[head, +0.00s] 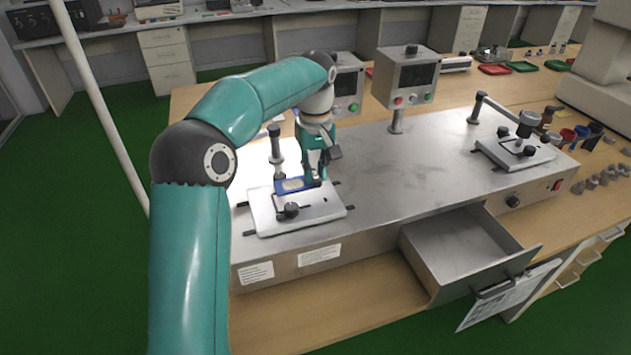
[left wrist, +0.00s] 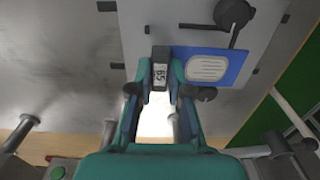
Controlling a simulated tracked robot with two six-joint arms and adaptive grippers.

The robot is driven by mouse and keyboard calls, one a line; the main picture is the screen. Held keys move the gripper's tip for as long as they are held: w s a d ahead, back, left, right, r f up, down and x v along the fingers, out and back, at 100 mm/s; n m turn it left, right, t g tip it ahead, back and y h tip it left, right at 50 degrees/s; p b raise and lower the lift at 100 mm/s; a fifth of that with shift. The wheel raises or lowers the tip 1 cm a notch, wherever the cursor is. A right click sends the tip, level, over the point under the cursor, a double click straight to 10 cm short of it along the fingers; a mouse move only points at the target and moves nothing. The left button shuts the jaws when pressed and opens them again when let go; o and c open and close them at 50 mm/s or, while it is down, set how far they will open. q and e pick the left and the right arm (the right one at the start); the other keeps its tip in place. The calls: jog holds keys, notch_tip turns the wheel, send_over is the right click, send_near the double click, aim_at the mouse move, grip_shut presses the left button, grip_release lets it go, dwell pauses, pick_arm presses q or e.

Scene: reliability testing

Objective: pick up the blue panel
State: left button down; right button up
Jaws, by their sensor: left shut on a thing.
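The blue panel (head: 293,185), with a pale label, is at the back edge of the white fixture plate (head: 318,212). In the left wrist view the panel (left wrist: 235,68) lies right of my fingers. My left gripper (head: 317,180) points down at the panel's right end in the head view. In the left wrist view its fingers close on a small dark block with a digital display (left wrist: 160,73), beside the panel's edge. I cannot tell whether block and panel are joined, or whether the panel is clear of the plate. My right gripper is not in view.
A black knob clamp (head: 289,210) sits on the plate, and a metal post (head: 277,155) stands behind it. A second fixture (head: 515,152) is at the right. An open drawer (head: 465,250) juts from the front. The middle of the metal top (head: 405,170) is clear.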

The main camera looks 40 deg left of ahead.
pick_arm(q)
notch_tip(320, 180, up, 16)
jog(key=p, duration=0.5)
jog(key=shift+f, duration=0.15)
jog(key=shift+f+b, duration=3.05)
jog(key=shift+f, duration=0.95)
jog(key=shift+f+b, duration=3.3)
jog(key=shift+f, duration=1.15)
jog(key=shift+r, duration=0.15)
